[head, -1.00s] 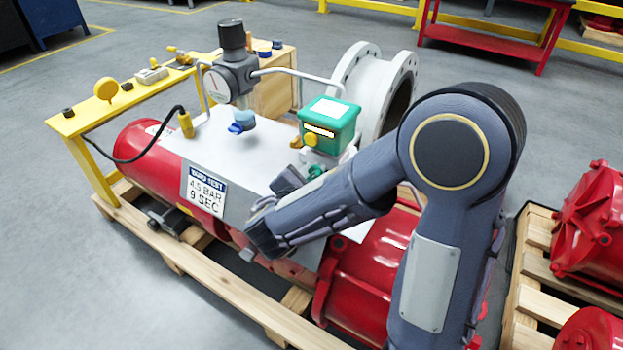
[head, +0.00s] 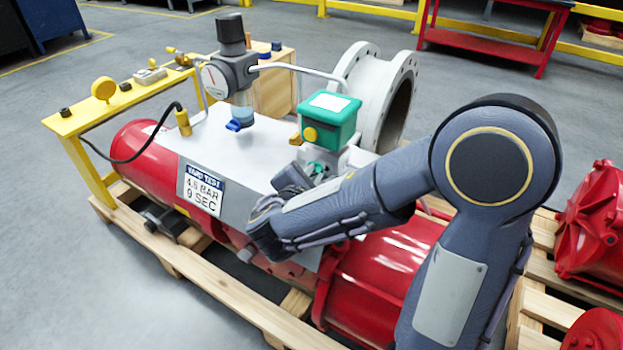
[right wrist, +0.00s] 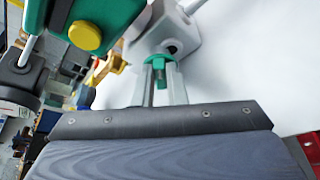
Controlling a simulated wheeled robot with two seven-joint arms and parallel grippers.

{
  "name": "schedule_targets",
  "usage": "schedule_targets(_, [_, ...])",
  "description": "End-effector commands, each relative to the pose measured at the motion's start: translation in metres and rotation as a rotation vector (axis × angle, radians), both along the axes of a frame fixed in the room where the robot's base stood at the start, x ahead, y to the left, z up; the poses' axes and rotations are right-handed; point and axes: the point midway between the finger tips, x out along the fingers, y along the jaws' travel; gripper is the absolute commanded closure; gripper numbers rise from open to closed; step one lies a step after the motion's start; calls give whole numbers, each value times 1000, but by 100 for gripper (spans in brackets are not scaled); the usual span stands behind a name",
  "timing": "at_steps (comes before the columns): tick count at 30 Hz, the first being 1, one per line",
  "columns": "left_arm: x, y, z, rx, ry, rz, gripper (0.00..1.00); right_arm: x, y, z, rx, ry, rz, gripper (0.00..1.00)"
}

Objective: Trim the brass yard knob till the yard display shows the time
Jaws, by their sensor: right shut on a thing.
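My right gripper (head: 308,178) reaches in from the right, low beside the green box (head: 328,118). In the right wrist view its two fingers (right wrist: 161,82) are shut on a small green knob (right wrist: 158,60) under a grey block (right wrist: 170,38). In the head view the green knob (head: 320,170) is partly hidden. The green box has a yellow button (head: 310,135) on its front; no lit reading shows there. A small brass-coloured part (head: 295,139) sits at the box's left, apart from the fingers. The sign (head: 203,190) reads YARD TEST, 4.5 BAR, 9 SEC. My left gripper is not in view.
A gauge (head: 215,80) with a dark regulator and blue valve handle (head: 236,125) stands left of the box. A large grey flange (head: 375,90) stands behind. The red actuator (head: 145,160) lies on a wooden pallet (head: 215,285). A yellow bench (head: 75,122) is at the left.

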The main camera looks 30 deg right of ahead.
Motion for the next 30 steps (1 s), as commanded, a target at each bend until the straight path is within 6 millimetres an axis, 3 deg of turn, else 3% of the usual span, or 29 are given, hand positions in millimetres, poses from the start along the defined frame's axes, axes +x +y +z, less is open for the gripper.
schedule_targets(2, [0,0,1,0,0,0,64,0,0,0,0,2,0,100])
schedule_targets(3, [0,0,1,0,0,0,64,0,0,0,0,2,0,83])
schedule_targets(7, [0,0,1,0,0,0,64,0,0,0,0,2,1,66])
schedule_targets(17, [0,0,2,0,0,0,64,-2,3,1,0,2,2,66])
schedule_targets(30, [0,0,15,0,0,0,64,-47,47,20,0,2,5,66])
